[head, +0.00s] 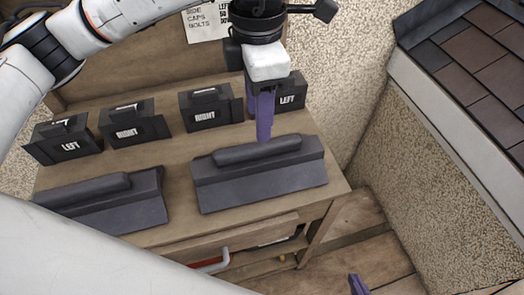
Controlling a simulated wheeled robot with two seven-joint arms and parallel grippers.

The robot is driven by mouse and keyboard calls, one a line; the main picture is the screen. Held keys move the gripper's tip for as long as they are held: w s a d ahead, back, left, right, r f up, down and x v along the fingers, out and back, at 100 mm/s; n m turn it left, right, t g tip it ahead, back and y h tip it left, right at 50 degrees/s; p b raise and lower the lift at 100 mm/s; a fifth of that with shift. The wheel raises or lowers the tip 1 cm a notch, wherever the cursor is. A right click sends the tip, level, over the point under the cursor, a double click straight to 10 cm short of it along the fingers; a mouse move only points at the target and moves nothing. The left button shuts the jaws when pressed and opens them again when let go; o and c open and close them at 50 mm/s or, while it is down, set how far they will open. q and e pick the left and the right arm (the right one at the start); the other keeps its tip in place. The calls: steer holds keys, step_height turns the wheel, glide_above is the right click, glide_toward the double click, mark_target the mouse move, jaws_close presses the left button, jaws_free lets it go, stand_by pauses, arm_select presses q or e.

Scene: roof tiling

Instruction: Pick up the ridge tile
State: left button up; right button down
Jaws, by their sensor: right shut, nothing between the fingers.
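Two dark grey ridge tiles lie on the wooden bench, each with a rounded roll along its top. One ridge tile (265,184) is at the right front of the bench, the other (117,213) at the left front.
Several dark end pieces marked LEFT or RIGHT, such as this one (206,109), stand in a row along the bench's (170,160) back. A printed sign (206,22) hangs behind. A tiled roof slope (480,60) rises at right.

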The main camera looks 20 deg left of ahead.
mark_target(259, 145)
arm_select(q)
step_height(259, 145, down, 4)
steer(key=shift+s+f, duration=0.1)
steer(key=shift+s, duration=0.05)
step_height(259, 145, down, 5)
steer(key=shift+a+p, duration=0.1)
steer(key=shift+p, duration=0.6)
steer(key=shift+c, duration=0.2)
jaws_close()
steer(key=shift+w, duration=0.2)
stand_by(0.5)
steer(key=shift+r, duration=0.2)
